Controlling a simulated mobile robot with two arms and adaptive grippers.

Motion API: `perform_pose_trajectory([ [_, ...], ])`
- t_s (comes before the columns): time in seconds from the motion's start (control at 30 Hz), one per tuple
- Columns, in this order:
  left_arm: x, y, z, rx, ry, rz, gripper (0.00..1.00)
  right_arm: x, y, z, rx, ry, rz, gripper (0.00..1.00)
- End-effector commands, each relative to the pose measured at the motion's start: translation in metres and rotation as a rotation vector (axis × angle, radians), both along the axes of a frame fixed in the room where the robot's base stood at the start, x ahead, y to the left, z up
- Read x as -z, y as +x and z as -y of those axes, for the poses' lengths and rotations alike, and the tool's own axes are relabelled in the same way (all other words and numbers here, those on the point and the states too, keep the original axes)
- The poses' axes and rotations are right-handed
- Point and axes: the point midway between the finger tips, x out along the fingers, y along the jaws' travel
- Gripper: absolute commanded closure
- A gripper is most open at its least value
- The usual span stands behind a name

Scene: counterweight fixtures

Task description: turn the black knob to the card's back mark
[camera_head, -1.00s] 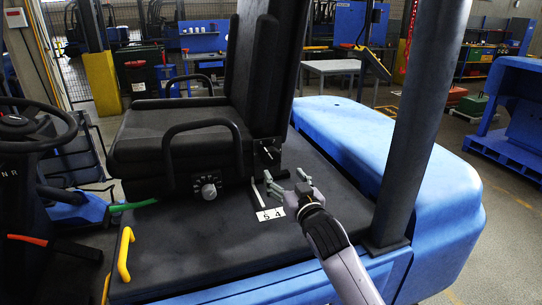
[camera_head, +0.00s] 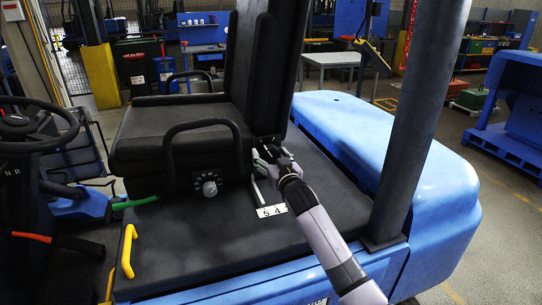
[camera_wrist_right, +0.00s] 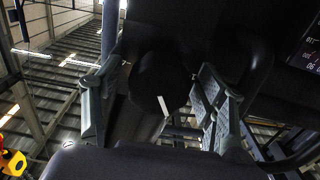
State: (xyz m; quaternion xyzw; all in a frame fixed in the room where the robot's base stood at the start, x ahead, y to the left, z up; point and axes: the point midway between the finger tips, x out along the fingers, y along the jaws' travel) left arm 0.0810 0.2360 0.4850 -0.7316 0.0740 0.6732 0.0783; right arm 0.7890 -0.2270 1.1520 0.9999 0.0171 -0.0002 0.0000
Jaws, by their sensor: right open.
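The black knob (camera_wrist_right: 157,78) is a dark round shape in the right wrist view, with a white pointer line on its lower right part. The open fingers of my right gripper (camera_wrist_right: 154,100) stand on either side of it, with gaps that look clear; contact is hard to tell. In the head view my right gripper (camera_head: 268,158) is at the seat's side and hides the knob. The card's back mark cannot be made out. My left gripper is not in view.
A grey dial (camera_head: 209,188) with white marks sits on the seat base (camera_head: 180,183). A black armrest loop (camera_head: 200,125) is left of my gripper. The dark pillar (camera_head: 410,130) stands right of my arm. The deck in front is clear.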

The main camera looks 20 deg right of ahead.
Motion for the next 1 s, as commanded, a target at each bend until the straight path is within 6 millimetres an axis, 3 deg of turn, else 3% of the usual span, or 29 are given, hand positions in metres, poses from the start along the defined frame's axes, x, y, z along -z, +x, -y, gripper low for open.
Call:
perform_pose_trajectory([
  [0.2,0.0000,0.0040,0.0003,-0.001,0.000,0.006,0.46,0.0001,0.0000,-0.0001,0.000,0.000,0.000,0.35],
  [0.9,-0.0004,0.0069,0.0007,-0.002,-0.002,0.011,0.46,0.0002,-0.0002,0.0001,0.000,0.000,0.000,0.81],
  [1.0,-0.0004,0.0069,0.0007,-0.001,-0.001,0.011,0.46,0.0002,-0.0002,0.0001,0.000,0.001,0.000,0.82],
])
